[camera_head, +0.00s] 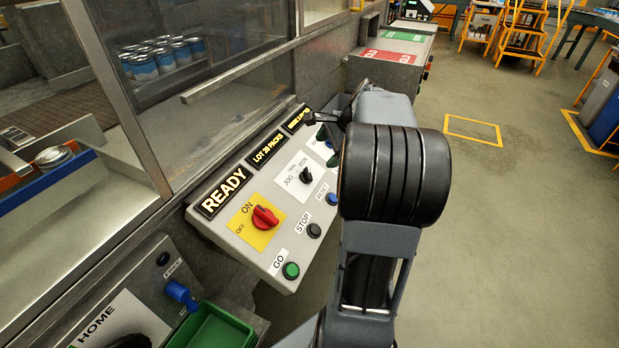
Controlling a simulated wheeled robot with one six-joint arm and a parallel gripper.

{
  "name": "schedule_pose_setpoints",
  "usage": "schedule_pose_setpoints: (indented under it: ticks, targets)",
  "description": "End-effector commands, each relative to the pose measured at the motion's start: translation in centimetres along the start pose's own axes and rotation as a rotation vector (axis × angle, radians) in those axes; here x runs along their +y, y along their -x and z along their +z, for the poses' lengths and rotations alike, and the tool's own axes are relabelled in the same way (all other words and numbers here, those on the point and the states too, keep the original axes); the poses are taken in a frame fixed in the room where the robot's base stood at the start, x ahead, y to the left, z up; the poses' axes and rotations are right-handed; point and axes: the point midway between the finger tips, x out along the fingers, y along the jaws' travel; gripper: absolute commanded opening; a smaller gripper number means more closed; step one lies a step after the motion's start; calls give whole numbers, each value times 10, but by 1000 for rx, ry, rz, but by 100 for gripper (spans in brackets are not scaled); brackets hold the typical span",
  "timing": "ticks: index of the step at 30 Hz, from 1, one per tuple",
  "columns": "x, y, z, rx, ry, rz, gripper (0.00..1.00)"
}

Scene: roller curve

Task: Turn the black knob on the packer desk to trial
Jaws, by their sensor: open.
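The packer desk (240,243) is a sloped grey panel in the middle of the camera_head view. The black knob (306,175) sits on a white plate with JOG at its lower left, RUN at its upper right and a small label on the upper left too small to read. The knob's pointing direction is hard to tell. My gripper (318,119) is above the far end of the desk, beyond the knob and apart from it. It is open and appears empty; my arm hides part of it and the desk's right end.
A red ON/OFF switch (265,217) on a yellow plate is left of the knob. Green GO (291,270), black STOP (314,230) and blue RESET (332,199) buttons line the front edge. Lit displays, one reading READY (223,191), run along the back. A glass guard (235,115) stands behind.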

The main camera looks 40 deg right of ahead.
Motion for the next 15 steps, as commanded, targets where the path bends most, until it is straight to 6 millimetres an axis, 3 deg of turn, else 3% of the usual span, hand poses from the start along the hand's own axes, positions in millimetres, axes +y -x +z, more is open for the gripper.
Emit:
schedule_pose_setpoints:
  ticks: [5,15]
  targets:
    - [-2,-18,-13,-9,-61,-13,81]
    - [-2,-83,-13,-8,-60,-11,81]
